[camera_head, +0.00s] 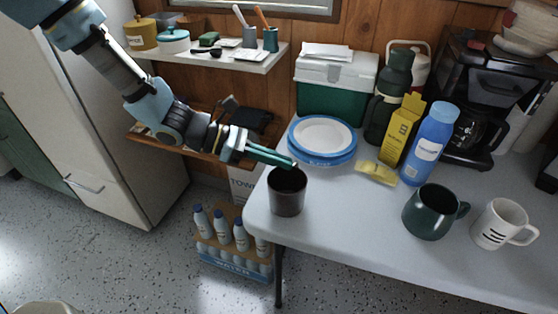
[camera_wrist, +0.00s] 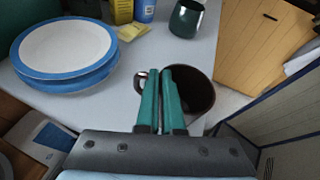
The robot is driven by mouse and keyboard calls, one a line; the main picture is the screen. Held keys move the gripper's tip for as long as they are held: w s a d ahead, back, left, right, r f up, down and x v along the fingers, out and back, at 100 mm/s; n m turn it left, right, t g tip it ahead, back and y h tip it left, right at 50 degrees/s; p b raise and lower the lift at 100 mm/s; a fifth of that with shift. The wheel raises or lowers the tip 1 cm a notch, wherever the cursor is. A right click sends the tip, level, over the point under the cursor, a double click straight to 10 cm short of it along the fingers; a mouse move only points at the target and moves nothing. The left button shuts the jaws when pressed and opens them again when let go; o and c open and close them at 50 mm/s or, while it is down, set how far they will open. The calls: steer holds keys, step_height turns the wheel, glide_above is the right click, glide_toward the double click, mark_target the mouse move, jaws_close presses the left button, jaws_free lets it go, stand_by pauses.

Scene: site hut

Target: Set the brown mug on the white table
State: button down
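The brown mug (camera_head: 287,196) is upright at the left end of the white table (camera_head: 340,220), near its corner. I cannot tell whether its base touches the tabletop. My gripper (camera_head: 292,163) reaches in from the left, with its green fingers at the mug's far rim. In the wrist view the fingers (camera_wrist: 162,72) are close together on the rim of the mug (camera_wrist: 196,88), by its handle, and look shut on its wall. The fingers hide part of the rim and handle. The handle is hidden in the head view.
Blue-rimmed plates (camera_head: 322,138) stand just behind the mug. A yellow packet (camera_head: 376,173), yellow box (camera_head: 401,132), blue bottle (camera_head: 430,145), dark green mug (camera_head: 430,212) and white mug (camera_head: 500,224) stand to the right. The tabletop between the brown and green mugs is clear.

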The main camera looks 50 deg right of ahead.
steer(key=shift+f, duration=0.25)
steer(key=shift+f, duration=0.15)
steer(key=c, duration=1.1)
jaws_free()
steer(key=shift+o, duration=0.2)
steer(key=b+v, duration=0.2)
steer(key=v, duration=1)
steer(key=w+a+r+m+t+y, duration=0.1)
steer(key=w+a+m+t+y, duration=0.1)
steer(key=a, duration=1.1)
steer(key=w+a+r+m+t+y, duration=0.1)
steer(key=w+a+m+t, duration=0.3)
steer(key=a, duration=0.8)
steer(key=w+a+m+t+y, duration=0.3)
steer(key=w+a+t, duration=0.3)
steer(key=w+a, duration=0.3)
steer(key=a+y, duration=0.1)
steer(key=a, duration=0.3)
steer(key=shift+w+a+r+t, duration=0.25)
steer(key=shift+a+r+t, duration=0.1)
steer(key=shift+r+t, duration=0.05)
